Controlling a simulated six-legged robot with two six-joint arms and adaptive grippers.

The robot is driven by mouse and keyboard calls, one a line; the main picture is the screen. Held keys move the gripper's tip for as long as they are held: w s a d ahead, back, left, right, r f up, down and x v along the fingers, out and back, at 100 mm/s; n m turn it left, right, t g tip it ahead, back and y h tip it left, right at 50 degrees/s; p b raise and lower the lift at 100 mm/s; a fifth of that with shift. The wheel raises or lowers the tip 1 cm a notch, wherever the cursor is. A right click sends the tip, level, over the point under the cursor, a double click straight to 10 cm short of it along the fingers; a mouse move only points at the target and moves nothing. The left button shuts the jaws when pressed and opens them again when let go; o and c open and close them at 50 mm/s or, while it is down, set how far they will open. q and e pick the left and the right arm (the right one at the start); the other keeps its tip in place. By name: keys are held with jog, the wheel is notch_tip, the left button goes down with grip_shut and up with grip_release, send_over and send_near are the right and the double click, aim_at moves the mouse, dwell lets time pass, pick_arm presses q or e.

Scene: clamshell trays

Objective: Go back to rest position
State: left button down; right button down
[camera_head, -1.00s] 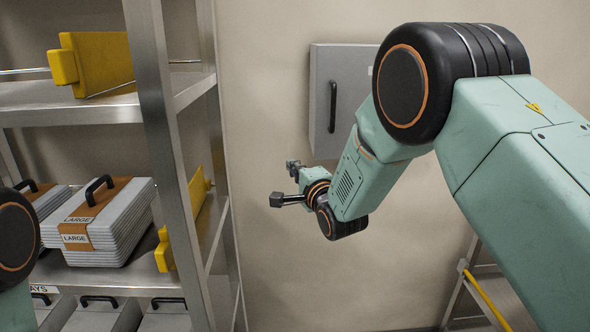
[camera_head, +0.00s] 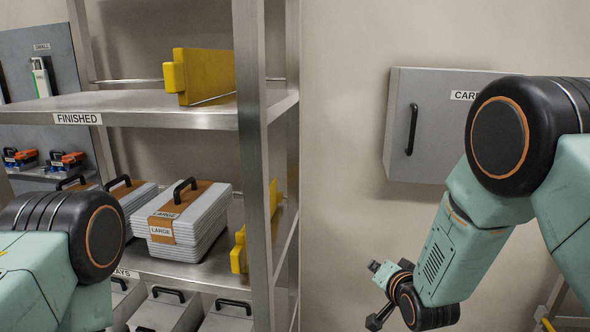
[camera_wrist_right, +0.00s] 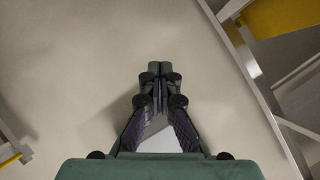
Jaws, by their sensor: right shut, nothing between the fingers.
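My right gripper (camera_head: 373,296) hangs in front of the bare wall at the lower right of the head view, clear of the shelf rack. In the right wrist view my right gripper (camera_wrist_right: 158,72) has its fingertips together with nothing between them. My left arm shows at the lower left of the head view, but its gripper is out of the picture.
A metal rack (camera_head: 253,170) stands left of my right arm. It holds stacked grey trays labelled LARGE (camera_head: 184,222) and yellow dividers (camera_head: 206,76). A grey wall cabinet (camera_head: 397,150) is behind my right arm. A yellow-railed frame (camera_head: 548,325) is at the lower right.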

jog(key=s+d+f+n+g+h+b, duration=0.15)
jog(key=s+f+n+g+b, duration=0.4)
jog(key=s+f, duration=1.45)
jog(key=s+f+g+b, duration=0.2)
jog(key=s+f, duration=0.2)
jog(key=s, duration=0.4)
jog(key=s+d+f+g+b, duration=0.1)
jog(key=s+f+g+b, duration=0.1)
jog(key=s+f, duration=0.3)
jog(key=s+d+f+n+g+b, duration=0.1)
jog(key=s+f+g+b, duration=0.2)
jog(key=s, duration=0.9)
jog(key=shift+s+f, duration=0.3)
jog(key=shift+f, duration=0.45)
jog(key=shift+g, duration=0.25)
